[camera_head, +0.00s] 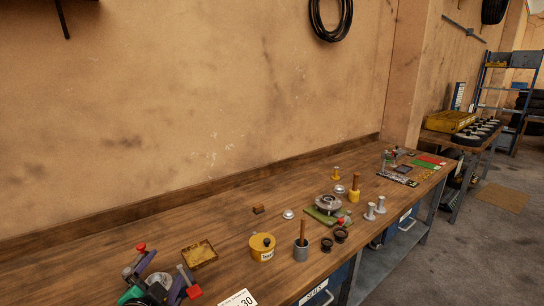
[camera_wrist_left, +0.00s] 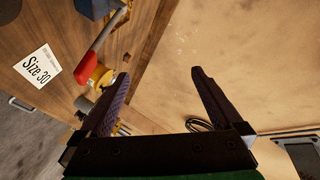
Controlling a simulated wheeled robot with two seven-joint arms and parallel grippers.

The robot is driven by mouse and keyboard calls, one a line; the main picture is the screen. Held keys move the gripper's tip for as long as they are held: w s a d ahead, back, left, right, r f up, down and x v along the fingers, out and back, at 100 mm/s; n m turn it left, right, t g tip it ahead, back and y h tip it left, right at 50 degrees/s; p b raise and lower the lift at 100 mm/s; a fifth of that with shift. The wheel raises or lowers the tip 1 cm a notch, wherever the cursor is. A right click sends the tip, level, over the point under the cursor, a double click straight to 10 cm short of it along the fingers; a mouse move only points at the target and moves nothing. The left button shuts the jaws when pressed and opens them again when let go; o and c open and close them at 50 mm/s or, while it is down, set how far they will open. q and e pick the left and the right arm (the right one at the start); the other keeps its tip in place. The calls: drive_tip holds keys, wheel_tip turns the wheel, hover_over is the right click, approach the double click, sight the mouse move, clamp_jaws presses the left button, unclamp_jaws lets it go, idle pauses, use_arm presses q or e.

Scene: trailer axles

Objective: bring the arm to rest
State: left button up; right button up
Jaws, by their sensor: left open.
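My left gripper (camera_head: 164,272) is low at the left of the workbench in the head view, with dark fingers and a green body partly cut off by the bottom edge. In the left wrist view its two fingers (camera_wrist_left: 160,74) stand wide apart with nothing between them. A lever with a red handle (camera_wrist_left: 87,67) and a grey rod shows left of the fingers in that view. Red-ended grey parts (camera_head: 141,247) also overlap the gripper area in the head view, so contact cannot be told. My right gripper is not in view.
The wooden bench (camera_head: 225,222) holds a yellow tray (camera_head: 199,254), a yellow tin (camera_head: 262,249), a grey pot (camera_head: 301,251) with a wooden handle, and a green plate bearing a round metal part (camera_head: 328,202). A "Size 30" card (camera_head: 239,298) lies in front. The wall (camera_head: 200,110) rises behind.

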use_arm(q)
drive_tip(key=s+f+n+g, duration=0.1)
drive_tip(key=s+f+g, duration=0.1)
drive_tip(key=s+f, duration=0.1)
drive_tip(key=s+f+n+g, duration=0.2)
drive_tip(key=s+f, duration=0.2)
drive_tip(key=f, duration=0.1)
drive_tip(key=s+f+n+g, duration=0.2)
drive_tip(key=s+f+g, duration=0.1)
drive_tip(key=f, duration=0.2)
drive_tip(key=shift+s, duration=0.4)
drive_tip(key=s+d+f+n+g+h, duration=0.2)
drive_tip(key=s+f+g, duration=0.25)
drive_tip(key=s, duration=0.45)
drive_tip(key=s+f+g+b, duration=0.1)
drive_tip(key=s+f+b, duration=0.15)
drive_tip(key=f, duration=1.35)
drive_tip(key=s+f+g+b, duration=0.15)
drive_tip(key=f+b, duration=0.25)
drive_tip(key=f, duration=1.2)
drive_tip(key=s+a+f+b, duration=0.2)
drive_tip(key=s+f+b, duration=0.1)
drive_tip(key=s+f, duration=1.3)
drive_tip(key=shift+a+y, duration=0.3)
drive_tip(key=shift+s+f, duration=0.1)
